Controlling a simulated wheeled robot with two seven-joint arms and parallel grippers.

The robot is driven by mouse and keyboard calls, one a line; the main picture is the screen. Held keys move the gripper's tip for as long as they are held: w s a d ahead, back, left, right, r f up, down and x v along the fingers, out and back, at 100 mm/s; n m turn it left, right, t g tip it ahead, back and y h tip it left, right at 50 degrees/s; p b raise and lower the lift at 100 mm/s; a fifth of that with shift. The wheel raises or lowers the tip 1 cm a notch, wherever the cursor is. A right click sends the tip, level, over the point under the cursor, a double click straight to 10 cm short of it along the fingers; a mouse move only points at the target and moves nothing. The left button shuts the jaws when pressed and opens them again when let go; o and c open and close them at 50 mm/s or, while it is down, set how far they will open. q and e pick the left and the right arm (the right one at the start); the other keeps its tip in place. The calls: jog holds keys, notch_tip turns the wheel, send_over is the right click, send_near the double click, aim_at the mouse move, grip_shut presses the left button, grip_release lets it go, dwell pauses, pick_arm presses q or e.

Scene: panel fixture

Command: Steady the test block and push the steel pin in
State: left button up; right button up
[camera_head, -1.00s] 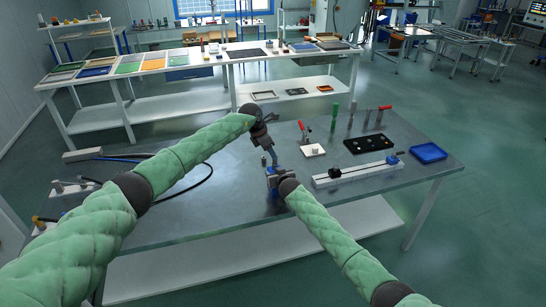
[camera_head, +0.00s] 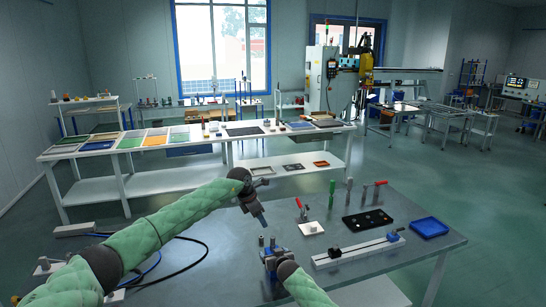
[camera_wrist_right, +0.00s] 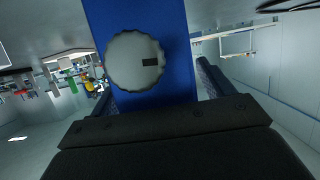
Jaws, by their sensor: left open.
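The blue test block (camera_head: 270,254) stands on the near part of the steel table (camera_head: 225,262). It fills the middle of the right wrist view (camera_wrist_right: 140,99), with a knurled silver disc (camera_wrist_right: 135,60) that has a dark slot. My right gripper (camera_wrist_right: 155,98) has a finger against each side of the block and is shut on it. My left gripper (camera_head: 262,220) is open, tilted down, above and slightly left of the block, apart from it. Small grey upright shapes (camera_head: 262,241) show at the block's top; I cannot tell which is the steel pin.
Right of the block lie a white plate (camera_head: 311,229), a black plate with holes (camera_head: 367,220), a rail fixture (camera_head: 357,249) and a blue tray (camera_head: 429,228). A green upright handle (camera_head: 332,190) and red-handled clamps stand behind. Black cables (camera_head: 190,241) loop at left.

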jog(key=shift+s, duration=0.1)
jog(key=r+p+v, duration=0.1)
jog(key=p+v, duration=0.3)
jog(key=v, duration=1.3)
jog(key=shift+r, duration=0.2)
dwell(0.3)
